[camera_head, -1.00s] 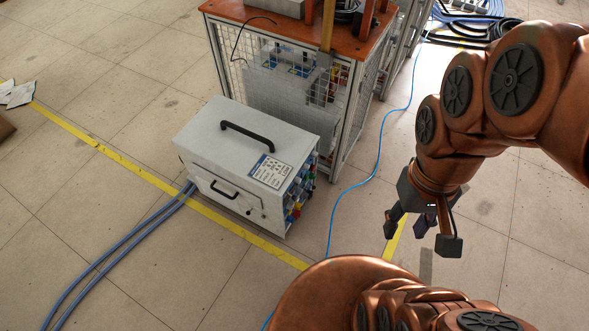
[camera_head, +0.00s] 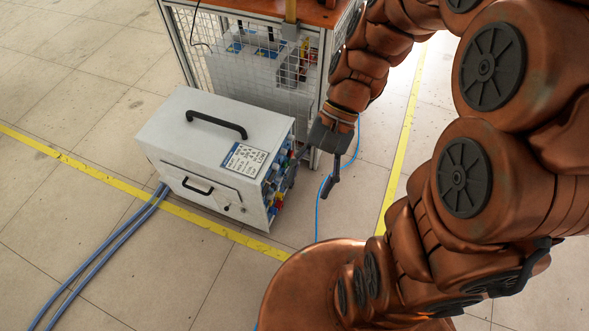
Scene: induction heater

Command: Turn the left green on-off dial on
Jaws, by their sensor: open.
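The induction heater (camera_head: 196,150) is a white box on the floor with a black top handle and a label. Its control side (camera_head: 277,185) faces right and shows only at a steep angle, with small blue, red, yellow and green parts. I cannot make out the left green dial or its setting. My gripper (camera_head: 316,175) is at the right of the heater, close to the control side, with its fingers pointing down and toward the panel. It is open and holds nothing that I can see. Whether a finger touches the panel cannot be told.
A mesh-sided cart (camera_head: 250,60) with an orange top stands right behind the heater. A thin blue cable (camera_head: 323,205) lies on the floor to the right. Thick blue hoses (camera_head: 108,250) run from the heater's left. Yellow tape (camera_head: 78,164) crosses the otherwise open floor.

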